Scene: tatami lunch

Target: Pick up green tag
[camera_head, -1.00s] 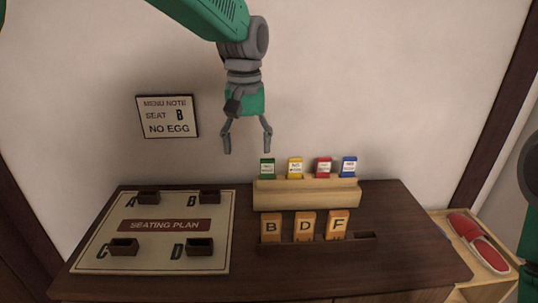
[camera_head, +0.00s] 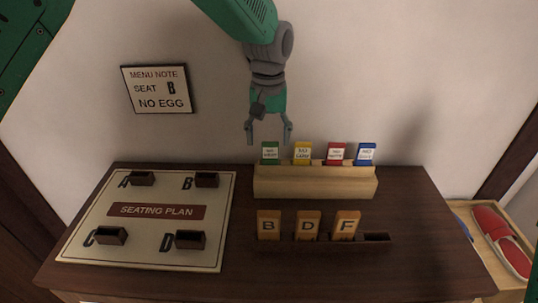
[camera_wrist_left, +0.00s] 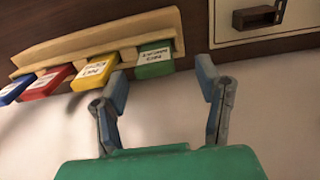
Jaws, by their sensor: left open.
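The green tag (camera_head: 270,153) stands upright in the left end of a light wooden rack (camera_head: 315,185) on the dark cabinet top. It also shows in the left wrist view (camera_wrist_left: 155,60), at the end of the rack. My left gripper (camera_head: 270,140) points down, close to the green tag's top, with its fingers apart and empty. In the left wrist view the gripper (camera_wrist_left: 165,85) is open, with the tag just beyond and roughly between its fingertips. I cannot tell whether it touches the tag. My right gripper is not in view.
Yellow (camera_head: 302,153), red (camera_head: 335,153) and blue (camera_head: 367,154) tags stand to the right in the same rack. In front is a dark holder (camera_head: 380,243) with orange tags B, D and F. A seating plan board (camera_head: 100,235) lies left. A menu note (camera_head: 157,89) hangs on the wall.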

